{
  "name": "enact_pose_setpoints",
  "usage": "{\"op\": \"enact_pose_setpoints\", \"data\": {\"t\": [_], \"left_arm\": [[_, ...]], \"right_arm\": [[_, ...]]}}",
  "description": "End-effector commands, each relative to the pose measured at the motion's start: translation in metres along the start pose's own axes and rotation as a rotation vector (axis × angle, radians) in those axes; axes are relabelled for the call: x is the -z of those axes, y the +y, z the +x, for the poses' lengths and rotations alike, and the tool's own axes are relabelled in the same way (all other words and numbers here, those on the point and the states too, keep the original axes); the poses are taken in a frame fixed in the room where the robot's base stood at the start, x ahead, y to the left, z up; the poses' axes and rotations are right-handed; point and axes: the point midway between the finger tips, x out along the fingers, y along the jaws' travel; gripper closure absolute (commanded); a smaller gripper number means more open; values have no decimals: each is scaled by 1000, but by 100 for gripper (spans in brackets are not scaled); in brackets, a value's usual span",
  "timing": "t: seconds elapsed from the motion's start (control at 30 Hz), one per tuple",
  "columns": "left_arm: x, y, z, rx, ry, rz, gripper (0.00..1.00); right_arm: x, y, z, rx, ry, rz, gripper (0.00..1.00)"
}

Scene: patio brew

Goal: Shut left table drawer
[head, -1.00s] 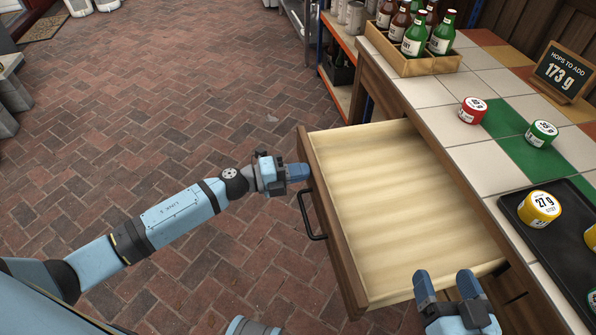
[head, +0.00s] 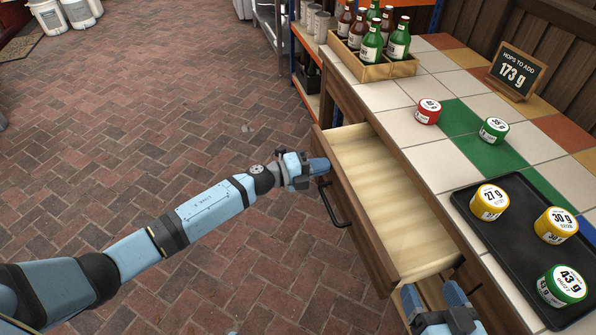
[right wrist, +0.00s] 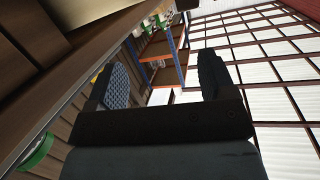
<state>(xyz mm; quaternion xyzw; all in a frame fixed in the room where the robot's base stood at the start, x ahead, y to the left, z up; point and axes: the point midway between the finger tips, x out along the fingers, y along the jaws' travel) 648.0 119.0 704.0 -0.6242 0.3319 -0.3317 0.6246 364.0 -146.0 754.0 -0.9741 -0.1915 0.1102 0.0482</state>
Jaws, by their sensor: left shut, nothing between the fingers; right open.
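The left table drawer (head: 385,194) is partly open, its pale wooden inside empty. Its dark front carries a black bar handle (head: 335,207). My left gripper (head: 319,166) is shut and empty, with its fingertips at the outer face of the drawer front near its far end, beside the handle and not around it. They appear to touch the front. My right gripper (head: 433,300) is open and empty near the drawer's near side, by the table edge. Its two fingers also show in the right wrist view (right wrist: 165,82).
On the tiled table (head: 430,158) stand a bottle crate (head: 375,71), a red tin (head: 427,112), a green tin (head: 493,131), a sign (head: 515,72) and a black tray (head: 477,219) with several tins. The brick floor left of the drawer is clear.

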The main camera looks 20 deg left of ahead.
Motion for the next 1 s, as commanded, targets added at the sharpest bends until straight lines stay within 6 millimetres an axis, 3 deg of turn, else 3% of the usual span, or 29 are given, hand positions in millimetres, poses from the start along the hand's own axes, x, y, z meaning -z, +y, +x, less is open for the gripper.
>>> {"op": "enact_pose_setpoints", "data": {"t": [0.03, 0.1, 0.27, 0.4, 0.5, 0.7, 1.0], "left_arm": [[0, -3, 22, 5, 2, 1, 100], [0, -2, 46, 4, 1, 1, 100], [1, 0, 96, 4, 2, 1, 100], [0, 1, 132, 3, 1, 1, 100], [1, 1, 151, 3, 1, 1, 100], [0, 0, 174, 2, 0, 1, 100], [0, -2, 183, 3, -1, 1, 100]], "right_arm": [[-1, 1, 0, -4, -5, 1, 23], [-3, 2, 0, -6, -6, 4, 23], [0, -2, 2, 7, 40, 18, 23], [32, -14, 4, 52, 163, 18, 23], [41, -18, 3, 69, 209, 26, 23], [52, -24, 2, 93, 271, 38, 23], [57, -27, 0, 102, 293, 43, 23]]}}
